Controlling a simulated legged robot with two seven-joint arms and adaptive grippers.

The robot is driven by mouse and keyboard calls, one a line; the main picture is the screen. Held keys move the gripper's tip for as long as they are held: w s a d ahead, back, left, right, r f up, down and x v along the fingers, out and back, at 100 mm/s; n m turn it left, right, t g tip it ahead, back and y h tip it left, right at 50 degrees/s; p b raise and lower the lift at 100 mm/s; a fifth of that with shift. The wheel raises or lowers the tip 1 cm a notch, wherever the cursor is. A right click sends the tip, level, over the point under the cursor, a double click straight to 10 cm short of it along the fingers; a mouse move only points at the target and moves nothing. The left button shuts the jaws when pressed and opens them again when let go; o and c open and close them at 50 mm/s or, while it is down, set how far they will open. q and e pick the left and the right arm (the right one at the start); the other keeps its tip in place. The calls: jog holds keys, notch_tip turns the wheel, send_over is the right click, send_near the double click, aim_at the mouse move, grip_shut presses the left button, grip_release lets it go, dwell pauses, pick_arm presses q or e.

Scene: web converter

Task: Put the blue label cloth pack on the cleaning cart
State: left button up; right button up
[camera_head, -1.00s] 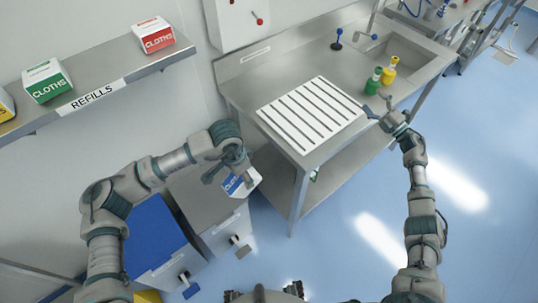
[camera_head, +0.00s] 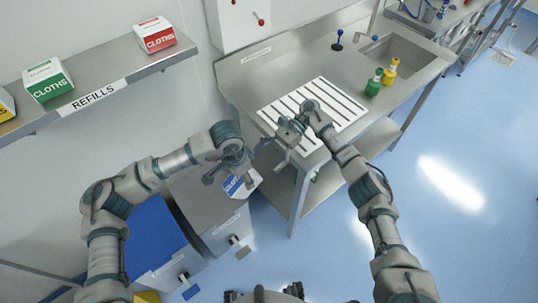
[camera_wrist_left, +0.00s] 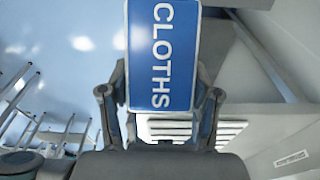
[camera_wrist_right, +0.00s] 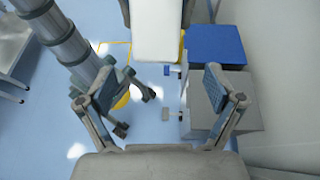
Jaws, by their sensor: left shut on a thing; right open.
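The blue label cloth pack (camera_head: 241,186) is white with a blue CLOTHS label. My left gripper (camera_head: 232,172) is shut on it, beside the bench's left front corner. In the left wrist view its blue label (camera_wrist_left: 162,55) stands between the fingers. My right gripper (camera_head: 272,143) is open above the bench's left front part, close to the pack and apart from it. In the right wrist view nothing lies between its spread fingers (camera_wrist_right: 155,98). A white surface (camera_wrist_right: 157,30) shows beyond them; I cannot tell for sure whether it is the pack. I cannot identify the cleaning cart.
The steel bench (camera_head: 290,68) has a white slatted mat (camera_head: 345,100), a green bottle (camera_head: 374,84) and a yellow bottle (camera_head: 390,72). A blue-lidded bin (camera_head: 155,235) stands below.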

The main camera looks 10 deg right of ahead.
aim_at(242, 184)
jog(key=x, duration=1)
jog(key=shift+s+a+f, duration=0.15)
jog(key=shift+s+a, duration=0.1)
jog(key=shift+s, duration=0.05)
jog(key=shift+s+a+f, duration=0.1)
jog(key=shift+s+a, duration=0.05)
jog(key=shift+a, duration=0.1)
pick_arm(q)
jog(key=shift+d, duration=0.1)
jog(key=shift+s+d+r, duration=0.1)
jog(key=shift+d, duration=0.05)
pick_arm(e)
jog(key=c, duration=1.3)
jog(key=shift+a, duration=0.1)
pick_arm(q)
jog(key=o, duration=1.4)
pick_arm(e)
jog(key=shift+c, duration=1.1)
pick_arm(q)
jog(key=shift+o, duration=0.9)
pick_arm(e)
grip_shut()
